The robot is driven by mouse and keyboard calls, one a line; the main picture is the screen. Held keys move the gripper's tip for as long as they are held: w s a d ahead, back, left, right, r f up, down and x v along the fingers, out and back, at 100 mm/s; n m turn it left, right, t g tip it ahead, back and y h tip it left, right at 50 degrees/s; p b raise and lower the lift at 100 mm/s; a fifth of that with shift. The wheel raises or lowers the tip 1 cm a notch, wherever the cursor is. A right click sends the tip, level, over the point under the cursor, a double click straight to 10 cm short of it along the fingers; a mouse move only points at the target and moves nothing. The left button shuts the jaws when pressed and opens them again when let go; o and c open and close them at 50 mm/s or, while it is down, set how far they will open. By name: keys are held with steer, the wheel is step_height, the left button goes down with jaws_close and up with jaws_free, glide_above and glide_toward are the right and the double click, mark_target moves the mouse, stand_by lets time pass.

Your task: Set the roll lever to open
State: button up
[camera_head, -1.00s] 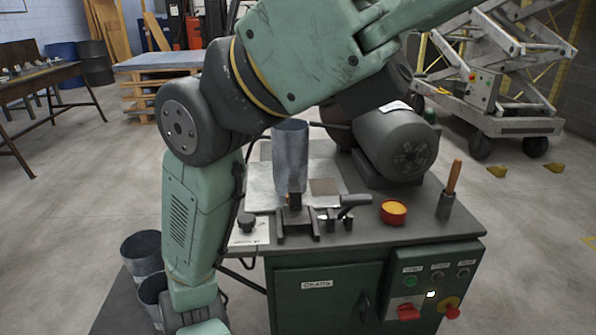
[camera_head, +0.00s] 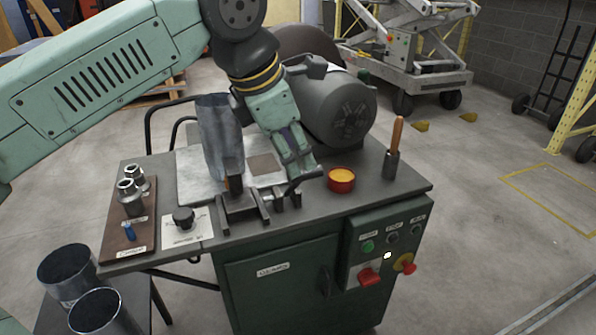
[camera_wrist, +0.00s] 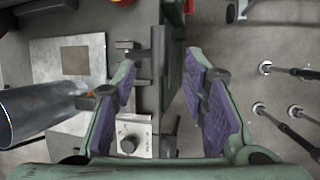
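The dark lever (camera_head: 292,186) that looks like the roll lever stands beside the black clamp block (camera_head: 238,207) on the machine top. I see no label on it. It also shows as a dark bar (camera_wrist: 158,62) in the wrist view. My gripper (camera_head: 302,168) points down just above and behind the lever, partly covering it. In the wrist view my gripper (camera_wrist: 161,80) is open, with purple pads apart and the bar between them in the picture. I cannot tell whether the pads touch it. A grey metal duct (camera_head: 217,140) stands upright left of my gripper.
A large grey motor (camera_head: 335,108) sits close behind my gripper. A red cup (camera_head: 341,180) and a wood-handled tool (camera_head: 394,150) stand to the right. A black knob (camera_head: 184,217) on a plate is at the left. The cabinet front carries buttons and red switches (camera_head: 368,277).

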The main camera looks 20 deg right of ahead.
mark_target(303, 171)
steer(key=x, duration=0.7)
steer(key=shift+d+f, duration=0.15)
steer(key=shift+f, duration=0.05)
steer(key=shift+c, duration=0.4)
steer(key=c, duration=0.5)
steer(key=shift+s+f, duration=0.1)
jaws_close()
